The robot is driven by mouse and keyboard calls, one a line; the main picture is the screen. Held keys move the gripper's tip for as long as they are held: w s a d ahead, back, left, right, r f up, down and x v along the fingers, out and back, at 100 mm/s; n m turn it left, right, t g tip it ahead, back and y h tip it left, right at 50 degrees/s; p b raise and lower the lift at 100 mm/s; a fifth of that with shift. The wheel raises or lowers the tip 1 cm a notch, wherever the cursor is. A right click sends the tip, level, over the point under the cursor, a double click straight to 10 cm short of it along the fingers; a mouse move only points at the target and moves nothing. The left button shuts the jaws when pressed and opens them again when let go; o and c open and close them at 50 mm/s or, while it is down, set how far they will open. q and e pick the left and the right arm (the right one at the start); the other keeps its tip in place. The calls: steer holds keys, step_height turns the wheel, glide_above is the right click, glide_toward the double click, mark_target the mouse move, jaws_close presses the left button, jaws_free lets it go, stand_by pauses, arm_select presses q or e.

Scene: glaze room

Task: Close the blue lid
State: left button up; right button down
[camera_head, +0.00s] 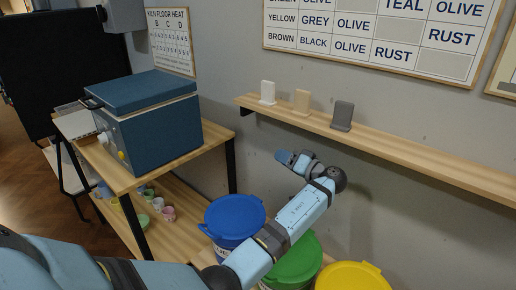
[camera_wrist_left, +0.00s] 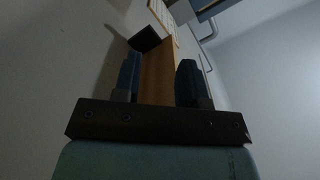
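A round blue lid (camera_head: 235,215) tops a white bucket that stands low beside the wooden bench; my left arm passes in front of its lower right edge. I cannot tell whether this lid is pressed fully down. My left gripper (camera_head: 286,158) is in the air above and to the right of it, near the wall and below the shelf. In the left wrist view the gripper's two fingers (camera_wrist_left: 158,80) stand apart with nothing held between them. My right gripper is in neither view.
Green (camera_head: 297,262) and yellow (camera_head: 352,277) bucket lids are to the right. A blue kiln (camera_head: 150,125) with its own flat blue lid (camera_head: 140,90) stands on the bench (camera_head: 185,157). A wall shelf (camera_head: 385,146) holds three tiles. Small cups sit on the bench's lower board.

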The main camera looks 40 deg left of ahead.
arm_select(q)
steer(key=a, duration=1.1)
steer(key=shift+w+a, duration=0.25)
steer(key=shift+w, duration=0.2)
steer(key=shift+c, duration=0.5)
jaws_close()
steer(key=shift+o, duration=0.5)
jaws_free()
steer(key=shift+d, duration=0.1)
steer(key=s+d, duration=0.1)
steer(key=d, duration=1.2)
steer(key=shift+d, duration=0.3)
